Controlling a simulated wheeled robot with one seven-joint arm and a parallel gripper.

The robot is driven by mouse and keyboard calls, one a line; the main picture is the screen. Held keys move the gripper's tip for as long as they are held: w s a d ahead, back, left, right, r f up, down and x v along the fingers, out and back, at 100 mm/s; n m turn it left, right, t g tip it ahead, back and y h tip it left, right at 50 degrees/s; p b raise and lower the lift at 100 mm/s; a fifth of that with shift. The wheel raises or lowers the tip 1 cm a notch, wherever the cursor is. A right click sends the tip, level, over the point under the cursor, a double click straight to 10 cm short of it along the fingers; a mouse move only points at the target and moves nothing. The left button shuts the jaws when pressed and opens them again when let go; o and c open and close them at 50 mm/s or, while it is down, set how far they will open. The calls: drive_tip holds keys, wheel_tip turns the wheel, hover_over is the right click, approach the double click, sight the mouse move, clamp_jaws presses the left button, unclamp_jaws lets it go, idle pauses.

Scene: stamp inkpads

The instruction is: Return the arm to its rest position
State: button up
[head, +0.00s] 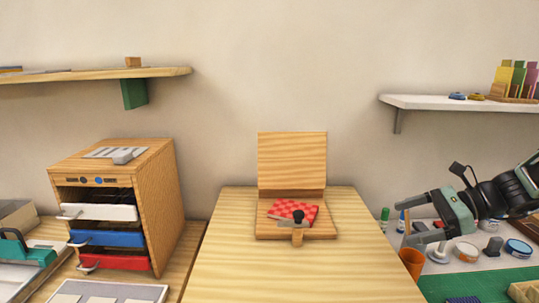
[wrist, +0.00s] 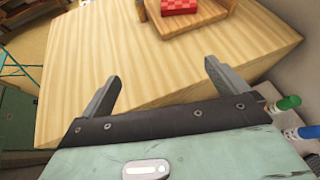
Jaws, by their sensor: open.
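My gripper (head: 412,232) is at the right in the head view, held in the air in front of the right-hand worktop. Its two fingers are spread apart with nothing between them. The fingers also show in the wrist view (wrist: 160,85), seen over the near edge of the wooden table. My arm reaches in from the right edge of the head view. On the table, a wooden box (head: 292,160) stands with its lid up. A red checkered pad (head: 310,212) and a black-knobbed stamp (head: 298,216) lie on its base, well apart from my gripper.
The wooden table (head: 290,270) is mostly bare. Close by my gripper are an orange cup (head: 412,262), markers (head: 384,215) and several small jars. A drawer cabinet (head: 155,185) stands left. A white shelf (head: 450,103) hangs above my arm, and a wooden shelf (head: 160,72) hangs upper left.

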drive_tip(key=s+a+n+g, duration=0.1)
drive_tip(key=a, duration=0.1)
drive_tip(key=s+a+n+g+h, duration=0.1)
drive_tip(key=s+a+n, duration=0.1)
drive_tip(key=a, duration=0.1)
drive_tip(key=s+a+n+g, duration=0.1)
drive_tip(key=a, duration=0.1)
drive_tip(key=shift+s+a+r+n+h+p, duration=0.2)
drive_tip(key=shift+s+n+h+p, duration=0.1)
drive_tip(key=shift+s, duration=0.05)
drive_tip(key=s+a+n+g+h, duration=0.1)
drive_tip(key=s+a+n, duration=0.1)
drive_tip(key=s+a+n+h, duration=0.1)
drive_tip(key=s+a+n, duration=0.1)
drive_tip(key=s, duration=0.1)
drive_tip(key=s+a+n+g+h, duration=0.1)
drive_tip(key=s+a+n, duration=0.1)
drive_tip(key=shift+s+a+r+g+p, duration=0.25)
drive_tip(key=shift+s+g+p, duration=0.05)
drive_tip(key=shift+p, duration=0.1)
drive_tip(key=s+a+r+n+t+h+p, duration=0.1)
drive_tip(key=s+n+h, duration=0.2)
drive_tip(key=s+n, duration=0.5)
drive_tip(key=s+a+r+n+t+h+p, duration=0.1)
drive_tip(key=s+n+h, duration=0.3)
drive_tip(key=s+n, duration=0.4)
drive_tip(key=shift+a+r+n, duration=0.15)
drive_tip(key=shift+a+n, duration=0.65)
